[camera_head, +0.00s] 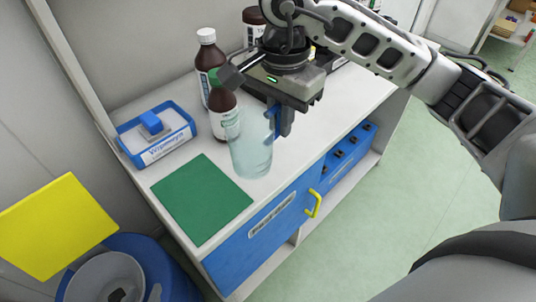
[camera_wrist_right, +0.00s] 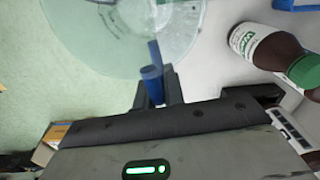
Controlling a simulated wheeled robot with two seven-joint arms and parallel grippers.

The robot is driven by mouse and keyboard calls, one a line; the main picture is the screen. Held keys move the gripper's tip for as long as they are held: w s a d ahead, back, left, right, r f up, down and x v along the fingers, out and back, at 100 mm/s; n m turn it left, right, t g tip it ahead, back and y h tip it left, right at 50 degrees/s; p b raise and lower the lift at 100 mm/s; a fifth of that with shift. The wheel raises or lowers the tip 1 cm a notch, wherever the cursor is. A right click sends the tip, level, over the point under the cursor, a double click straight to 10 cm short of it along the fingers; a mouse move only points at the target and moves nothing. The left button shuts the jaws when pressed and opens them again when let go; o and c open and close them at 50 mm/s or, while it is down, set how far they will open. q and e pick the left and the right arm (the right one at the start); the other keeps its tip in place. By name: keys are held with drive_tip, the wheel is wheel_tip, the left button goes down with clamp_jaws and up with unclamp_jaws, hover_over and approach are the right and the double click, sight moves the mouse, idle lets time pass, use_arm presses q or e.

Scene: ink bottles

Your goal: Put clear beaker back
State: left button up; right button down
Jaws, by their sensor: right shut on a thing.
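The clear beaker (camera_head: 250,155) is upright, just right of the green mat (camera_head: 200,198), near the front edge of the white counter in the head view. I cannot tell whether its base touches the counter. My right gripper (camera_head: 277,122) is shut on the beaker's right side near its rim. In the right wrist view the beaker (camera_wrist_right: 105,40) fills the top middle, with the blue-tipped fingers (camera_wrist_right: 153,82) at its wall. My left gripper is not in view.
Brown bottles, one with a green cap (camera_head: 223,110) and one with a white cap (camera_head: 205,60), stand behind the beaker. A blue-framed wipes box (camera_head: 155,135) is at the counter's left. A yellow drawer handle (camera_head: 313,204) sticks out in front. The green mat is bare.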

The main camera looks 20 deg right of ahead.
drive_tip(key=shift+w+d+f+m, duration=0.1)
drive_tip(key=shift+f+m, duration=0.05)
drive_tip(key=shift+m, duration=0.25)
drive_tip(key=w+d+f, duration=0.2)
drive_tip(key=w+f, duration=0.1)
drive_tip(key=w+d+f+p, duration=0.1)
drive_tip(key=w+d+f, duration=0.5)
drive_tip(key=w, duration=0.1)
drive_tip(key=shift+w+p, duration=0.1)
drive_tip(key=shift+p, duration=0.3)
drive_tip(key=shift+w+d+f, duration=0.25)
drive_tip(key=shift+f, duration=0.1)
wheel_tip(320, 180, down, 3)
drive_tip(key=shift+f, duration=0.1)
use_arm(q)
drive_tip(key=shift+a+r, duration=0.15)
drive_tip(key=shift+r, duration=0.25)
